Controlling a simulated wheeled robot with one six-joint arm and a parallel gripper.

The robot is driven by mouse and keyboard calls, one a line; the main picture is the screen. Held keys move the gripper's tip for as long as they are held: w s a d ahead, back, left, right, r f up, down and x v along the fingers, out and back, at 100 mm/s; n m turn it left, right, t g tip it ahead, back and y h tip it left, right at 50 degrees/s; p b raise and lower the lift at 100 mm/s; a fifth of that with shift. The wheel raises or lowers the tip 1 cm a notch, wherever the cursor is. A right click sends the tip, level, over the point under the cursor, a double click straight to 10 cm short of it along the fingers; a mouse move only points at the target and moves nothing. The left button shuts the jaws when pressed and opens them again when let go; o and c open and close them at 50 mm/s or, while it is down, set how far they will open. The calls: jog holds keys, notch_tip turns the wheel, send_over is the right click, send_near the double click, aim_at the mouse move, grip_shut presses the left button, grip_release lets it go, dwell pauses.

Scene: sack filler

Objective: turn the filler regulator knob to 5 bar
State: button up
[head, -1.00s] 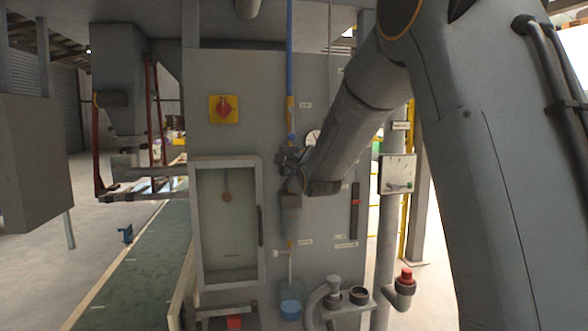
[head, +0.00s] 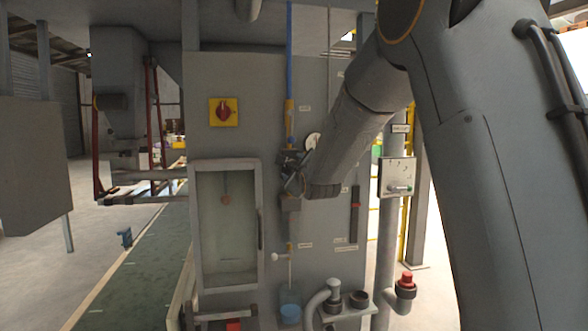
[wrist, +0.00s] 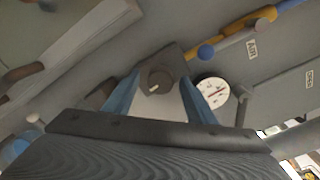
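The regulator knob (wrist: 157,82) is dark and round with a pale mark. It shows in the wrist view between the two blue fingers of my gripper (wrist: 160,92). The fingers are open, with a visible gap on each side of the knob. A round white gauge (wrist: 213,92) with a red needle sits just right of the right finger; its reading is too small to tell. In the head view the gauge (head: 312,141) is partly covered by my arm. My gripper (head: 293,170) is at the grey panel there, and the knob cannot be made out.
A blue and yellow pipe (wrist: 235,37) runs past the knob, beside a label reading AIR. A red rotary switch on a yellow plate (head: 224,112) is at upper left. A framed glass door (head: 190,225) stands left of my gripper. A control box (head: 397,177) is at right.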

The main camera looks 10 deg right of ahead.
jog(key=shift+s, duration=0.1)
jog(key=s+b, duration=0.1)
jog(key=s, duration=0.6)
jog(key=shift+s, duration=0.35)
jog(key=shift+r, duration=0.1)
jog(key=s+f+n+g, duration=0.4)
jog(key=s+f+n, duration=0.25)
jog(key=f, duration=0.35)
jog(key=s+f+n+g, duration=0.5)
jog(key=s+f+n, duration=0.15)
jog(key=f, duration=0.45)
jog(key=s+f+n+g, duration=0.3)
jog(key=s+n, duration=0.1)
jog(key=s, duration=0.4)
jog(key=s+f+n+g, duration=0.2)
jog(key=s+f+n, duration=0.2)
jog(key=s, duration=0.5)
jog(key=s+f+n+g, duration=0.3)
jog(key=s+f+n, duration=0.1)
jog(key=s, duration=0.5)
jog(key=shift+s+a+n+g+p, duration=0.15)
jog(key=shift+a+n+g+p, duration=0.15)
jog(key=shift+a+p, duration=0.05)
